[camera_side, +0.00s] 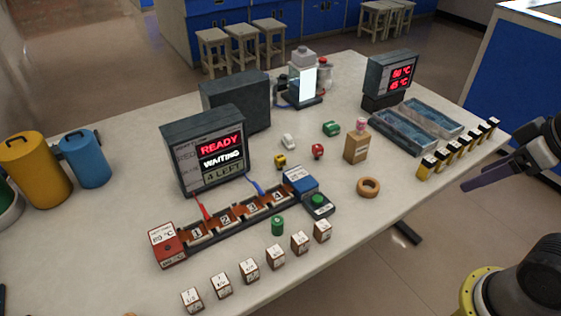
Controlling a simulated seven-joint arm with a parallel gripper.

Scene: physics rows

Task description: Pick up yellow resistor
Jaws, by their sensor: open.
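A small yellow block (280,161), which looks like the yellow resistor, rests on the white table near its middle. It stands right of the display reading READY and behind the numbered rack. My gripper (468,186) is at the right edge of the view, off the table's right side and far from the yellow block. It is open and only partly in view. Nothing shows in it.
Near the yellow block lie a white piece (289,142), a red piece (317,151) and a green piece (331,128). The numbered rack (240,219) has red and blue ends. A wooden block (357,147) and yellow-based labelled blocks (443,159) stand to the right.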

